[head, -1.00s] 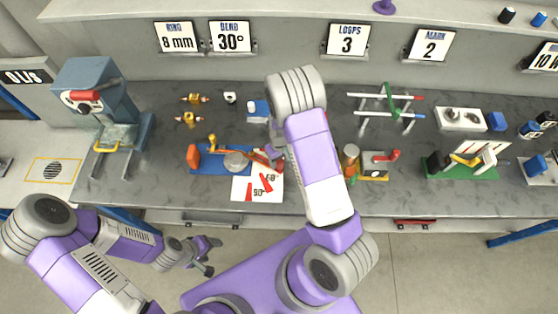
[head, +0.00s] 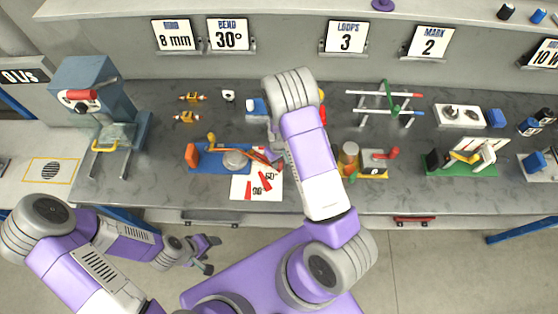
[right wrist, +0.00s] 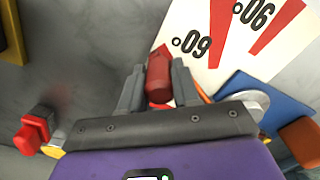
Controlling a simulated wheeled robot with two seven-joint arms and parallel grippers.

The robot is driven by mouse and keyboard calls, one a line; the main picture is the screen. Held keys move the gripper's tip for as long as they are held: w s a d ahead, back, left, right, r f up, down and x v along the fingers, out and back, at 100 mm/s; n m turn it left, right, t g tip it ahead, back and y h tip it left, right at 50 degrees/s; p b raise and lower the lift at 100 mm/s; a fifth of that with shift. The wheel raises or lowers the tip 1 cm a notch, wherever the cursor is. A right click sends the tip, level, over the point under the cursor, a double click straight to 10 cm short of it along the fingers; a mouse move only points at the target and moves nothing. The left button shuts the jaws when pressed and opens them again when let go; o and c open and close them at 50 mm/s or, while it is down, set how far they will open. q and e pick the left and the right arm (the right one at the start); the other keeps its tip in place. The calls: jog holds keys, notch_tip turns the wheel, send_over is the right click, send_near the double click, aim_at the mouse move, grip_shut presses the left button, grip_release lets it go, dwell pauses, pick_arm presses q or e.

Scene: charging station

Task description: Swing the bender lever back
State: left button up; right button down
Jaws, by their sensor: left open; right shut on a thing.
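The bender is a blue base (head: 210,163) on the bench with an orange block (head: 191,155) at its left end and a grey disc (head: 236,160). Its orange lever (head: 249,151) reaches right from near the disc, above the angle card (head: 240,188). My right gripper (right wrist: 158,72) is shut on the lever's red handle (right wrist: 159,84), which lies between its fingers in the right wrist view. In the head view my right arm partly hides that gripper. My left gripper (head: 212,254) is open and empty, in front of and below the bench edge.
A yellow-based fixture with a red handle (head: 392,153) and a brass cylinder (head: 348,158) stand just right of my right arm. A blue press (head: 100,95) stands at the left. Small brass parts (head: 187,117) lie behind the bender. Bench front edge is clear left of the card.

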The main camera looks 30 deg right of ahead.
jog(key=shift+w+d, duration=0.1)
jog(key=shift+w+d+f+n+b, duration=0.1)
jog(key=shift+w+d+n+b, duration=0.2)
jog(key=shift+w+n+b, duration=0.1)
jog(key=w+d+n+b, duration=0.1)
jog(key=w+n+b, duration=0.1)
jog(key=w, duration=0.1)
jog(key=w+d+n+b, duration=0.1)
jog(key=w, duration=0.1)
jog(key=shift+d+n+b, duration=0.3)
jog(key=shift+w+d+n+b, duration=0.25)
jog(key=shift+w+n+b, duration=0.4)
jog(key=shift+w+n, duration=0.35)
jog(key=shift+w, duration=0.1)
jog(key=c, duration=0.8)
grip_release()
